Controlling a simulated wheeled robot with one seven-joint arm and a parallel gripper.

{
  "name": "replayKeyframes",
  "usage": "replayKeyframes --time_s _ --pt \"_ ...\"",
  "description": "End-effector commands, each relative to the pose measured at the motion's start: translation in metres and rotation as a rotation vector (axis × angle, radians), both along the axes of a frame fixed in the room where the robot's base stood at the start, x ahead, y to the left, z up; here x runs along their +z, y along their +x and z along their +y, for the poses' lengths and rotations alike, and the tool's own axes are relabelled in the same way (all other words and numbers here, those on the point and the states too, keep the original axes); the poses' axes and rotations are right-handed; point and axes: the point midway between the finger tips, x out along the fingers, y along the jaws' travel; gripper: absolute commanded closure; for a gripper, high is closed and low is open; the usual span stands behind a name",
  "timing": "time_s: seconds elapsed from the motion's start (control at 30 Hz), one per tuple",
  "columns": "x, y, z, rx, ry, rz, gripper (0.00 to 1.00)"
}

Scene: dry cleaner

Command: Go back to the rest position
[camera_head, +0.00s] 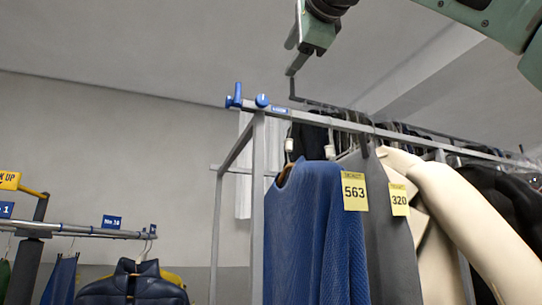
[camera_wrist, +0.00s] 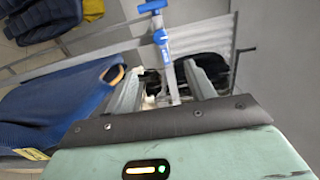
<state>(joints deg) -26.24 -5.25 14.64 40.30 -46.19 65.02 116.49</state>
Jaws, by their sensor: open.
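My gripper (camera_head: 291,58) is at the top of the head view, above the near end of the clothes rack. Its fingers are apart with nothing between them. In the wrist view the two grey fingers (camera_wrist: 162,82) also stand apart, on either side of the rack's end rail. The blue knitted garment (camera_head: 316,225) with yellow tag 563 (camera_head: 354,191) hangs at the near end of the rack, below the gripper. It also shows at the left of the wrist view (camera_wrist: 45,100).
The metal rack (camera_head: 258,180) has blue end fittings (camera_head: 234,97). Grey and cream garments (camera_head: 490,220), one tagged 320 (camera_head: 399,199), hang close together on it. A lower rail (camera_head: 95,231) with a dark puffer jacket (camera_head: 130,287) stands at left. The space above the left rail is clear.

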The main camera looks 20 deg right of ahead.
Motion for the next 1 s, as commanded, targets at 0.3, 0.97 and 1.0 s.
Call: replayKeyframes --time_s 0.3,0.97,1.0 --pt "-0.006 0.004 0.005 0.008 -0.023 0.013 0.45" --pt "-0.392 0.056 0.163 0.714 -1.157 0.532 0.45" --pt "-0.421 0.049 0.164 0.776 -1.212 0.557 0.45"
